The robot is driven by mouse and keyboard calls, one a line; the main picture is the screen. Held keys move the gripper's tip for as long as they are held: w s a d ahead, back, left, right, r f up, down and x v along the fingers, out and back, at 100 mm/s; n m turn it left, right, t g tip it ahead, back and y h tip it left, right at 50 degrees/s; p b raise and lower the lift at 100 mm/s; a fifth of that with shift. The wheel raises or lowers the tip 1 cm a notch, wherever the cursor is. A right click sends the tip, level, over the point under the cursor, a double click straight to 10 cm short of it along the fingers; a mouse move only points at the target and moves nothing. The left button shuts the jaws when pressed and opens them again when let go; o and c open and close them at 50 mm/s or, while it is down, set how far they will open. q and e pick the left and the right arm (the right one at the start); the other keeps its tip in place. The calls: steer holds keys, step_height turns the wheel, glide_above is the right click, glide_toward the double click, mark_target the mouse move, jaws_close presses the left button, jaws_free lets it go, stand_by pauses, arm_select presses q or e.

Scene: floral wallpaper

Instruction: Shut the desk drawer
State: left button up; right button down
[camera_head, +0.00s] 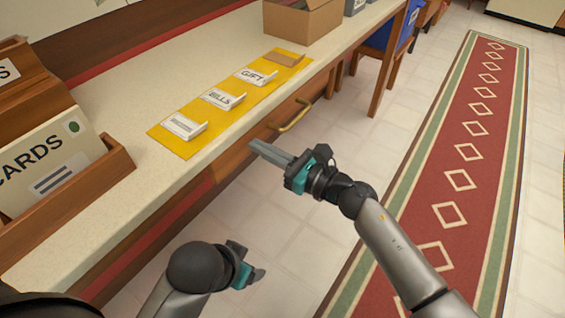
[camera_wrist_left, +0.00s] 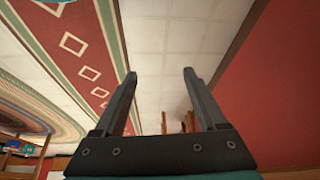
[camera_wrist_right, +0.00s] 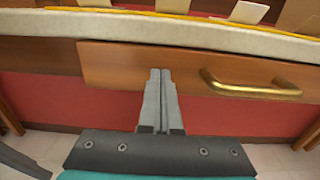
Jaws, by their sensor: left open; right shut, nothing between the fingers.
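The desk drawer has a brown wooden front (camera_wrist_right: 135,66) under the pale countertop, with a brass handle (camera_wrist_right: 250,88). In the head view the drawer front (camera_head: 313,88) and handle (camera_head: 290,117) show below the counter edge. My right gripper (camera_head: 254,146) is shut and empty; its fingertips point at the drawer front, left of the handle. In the right wrist view its fingertips (camera_wrist_right: 160,74) overlap the lower part of the front; I cannot tell whether they touch it. My left gripper (camera_head: 256,276) is low in front of the desk; its fingers (camera_wrist_left: 160,80) are apart and empty.
The countertop (camera_head: 140,99) bears a yellow mat (camera_head: 187,102) with several labelled card stacks, a cardboard box (camera_head: 300,20) and a wooden card rack (camera_head: 80,190). A red rug (camera_head: 455,150) lies on the open tiled floor.

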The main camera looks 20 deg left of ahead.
mark_target(251, 153)
arm_select(q)
steer(key=shift+w+d+r+t+b, duration=0.1)
steer(key=shift+d+r+t+b, duration=0.15)
steer(key=shift+r, duration=0.4)
steer(key=shift+d+r+t+b, duration=0.15)
steer(key=shift+r+t+b, duration=0.15)
steer(key=shift+r, duration=0.3)
arm_select(e)
steer(key=shift+x, duration=1.6)
steer(key=shift+s+r, duration=0.1)
steer(key=shift+r, duration=0.05)
